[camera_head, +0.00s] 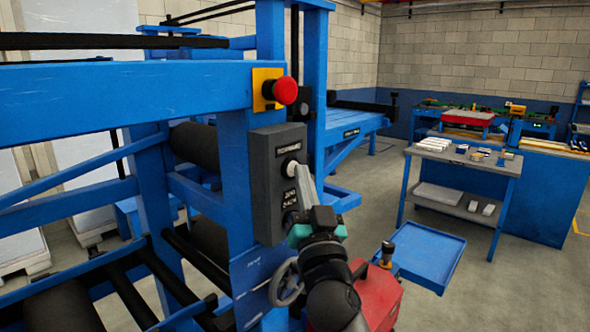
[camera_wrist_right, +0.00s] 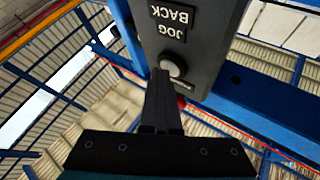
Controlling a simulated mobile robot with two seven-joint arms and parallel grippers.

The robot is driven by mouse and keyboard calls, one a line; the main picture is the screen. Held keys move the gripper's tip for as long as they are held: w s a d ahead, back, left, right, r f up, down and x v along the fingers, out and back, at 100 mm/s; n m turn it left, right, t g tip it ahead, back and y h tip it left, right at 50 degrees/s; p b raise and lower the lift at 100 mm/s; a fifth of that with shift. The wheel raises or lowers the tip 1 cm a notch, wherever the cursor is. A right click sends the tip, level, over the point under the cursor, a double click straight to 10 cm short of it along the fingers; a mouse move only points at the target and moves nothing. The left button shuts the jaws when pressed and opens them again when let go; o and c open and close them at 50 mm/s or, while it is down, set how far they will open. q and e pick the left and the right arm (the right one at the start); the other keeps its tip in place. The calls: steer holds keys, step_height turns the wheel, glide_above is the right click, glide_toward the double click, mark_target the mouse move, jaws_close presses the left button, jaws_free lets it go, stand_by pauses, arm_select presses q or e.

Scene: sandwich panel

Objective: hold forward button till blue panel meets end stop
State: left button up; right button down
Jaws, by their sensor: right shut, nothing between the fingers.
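A dark grey control box (camera_head: 268,190) is fixed to a blue post of the machine. Its upper label appears to read "FORWARD", with a pale round button (camera_head: 291,166) below it. A "JOG BACK" label sits lower on the box, and it also shows upside down in the right wrist view (camera_wrist_right: 172,20). My right gripper (camera_head: 296,176) is shut and empty, its fingertips at the pale button. In the right wrist view the fingertips (camera_wrist_right: 160,76) overlap the button's edge (camera_wrist_right: 173,66); I cannot tell whether they press it. I cannot pick out the blue panel or its end stop.
A red emergency button (camera_head: 285,90) on a yellow plate is above the box. A handwheel (camera_head: 286,283) is below it. Black rollers (camera_head: 196,146) lie within the blue frame at left. A grey-topped table (camera_head: 463,157) and blue tray (camera_head: 428,256) stand at right.

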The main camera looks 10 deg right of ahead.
stand_by(0.7)
steer(key=shift+s+d+p, duration=0.3)
steer(key=shift+s+d, duration=0.15)
steer(key=shift+s, duration=0.2)
steer(key=s+d, duration=0.1)
steer(key=s, duration=0.1)
steer(key=s+d+p, duration=0.1)
steer(key=s+d, duration=0.1)
stand_by(0.3)
steer(key=shift+f, duration=0.1)
stand_by(0.6)
